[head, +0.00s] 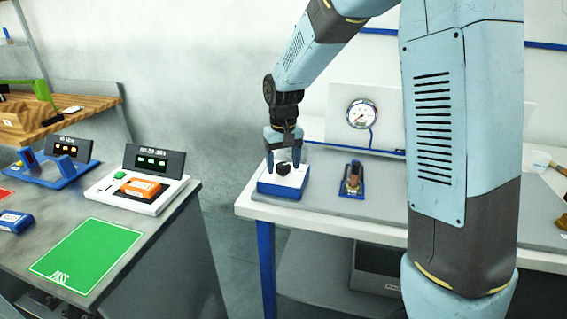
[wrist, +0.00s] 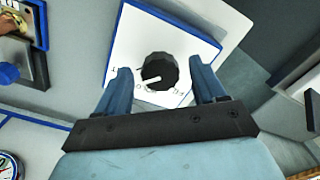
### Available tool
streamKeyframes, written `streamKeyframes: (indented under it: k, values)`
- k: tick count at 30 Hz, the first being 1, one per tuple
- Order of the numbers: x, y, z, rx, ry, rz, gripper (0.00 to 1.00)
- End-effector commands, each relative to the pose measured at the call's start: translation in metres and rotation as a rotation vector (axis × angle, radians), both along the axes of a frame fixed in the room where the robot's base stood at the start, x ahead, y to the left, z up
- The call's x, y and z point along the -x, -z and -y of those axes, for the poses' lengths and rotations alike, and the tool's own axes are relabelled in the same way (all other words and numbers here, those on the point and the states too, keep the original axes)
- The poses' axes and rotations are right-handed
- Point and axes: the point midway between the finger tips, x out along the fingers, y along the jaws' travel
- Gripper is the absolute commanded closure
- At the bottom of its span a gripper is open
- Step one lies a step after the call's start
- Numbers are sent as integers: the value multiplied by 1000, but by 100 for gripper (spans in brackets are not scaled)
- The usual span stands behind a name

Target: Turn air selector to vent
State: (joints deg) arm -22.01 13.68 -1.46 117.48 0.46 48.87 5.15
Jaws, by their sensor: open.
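The air selector is a black faceted knob (wrist: 159,71) with a white pointer line, set on a white plate with a blue edge (wrist: 187,38). In the wrist view the pointer runs from the knob's middle toward the lower left. In the head view the knob (head: 283,168) sits on a blue and white box (head: 283,185) at the left end of the white bench. My gripper (head: 285,161) points down over it. In the wrist view the open fingers (wrist: 165,78) stand on either side of the knob, apart from it.
A pressure gauge (head: 361,114) is on the panel behind the bench (head: 330,210). A small device with a brass and blue top (head: 352,179) stands right of the box. At left, a separate grey table holds a green mat (head: 87,255) and an orange device on a white unit (head: 140,188).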

Motion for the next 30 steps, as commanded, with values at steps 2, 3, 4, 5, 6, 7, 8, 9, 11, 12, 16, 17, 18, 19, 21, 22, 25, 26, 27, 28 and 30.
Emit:
streamKeyframes:
  k: [2,3,4,5,6,7,8,9,11,12,16,17,18,19,21,22,25,26,27,28,30]
  values:
    - [0,-6,0,-1,0,2,30]
    - [-1,-10,0,-1,0,3,30]
    - [-1,-13,0,-1,0,4,30]
    - [-1,-18,0,-1,0,3,30]
    - [-1,-24,0,-1,0,4,30]
    - [-1,-30,0,-1,0,5,30]
    - [-1,-36,0,-1,0,5,30]
    - [-1,-44,0,-1,0,5,30]
    - [-1,-56,0,-1,0,5,30]
    - [-1,-64,0,-1,0,5,30]
    - [-1,-90,0,-1,0,4,30]
    - [-1,-95,0,-1,0,4,30]
    - [-1,-102,0,-1,0,4,30]
    - [-1,-107,0,-1,0,4,30]
    - [-1,-116,0,-1,0,2,30]
    - [-1,-119,0,-1,0,2,30]
    - [-1,-129,0,-1,0,2,30]
    - [-1,-131,0,0,0,1,30]
    - [-1,-133,0,0,0,1,30]
    - [-1,-134,0,0,0,1,30]
    - [-1,-135,0,0,0,1,30]
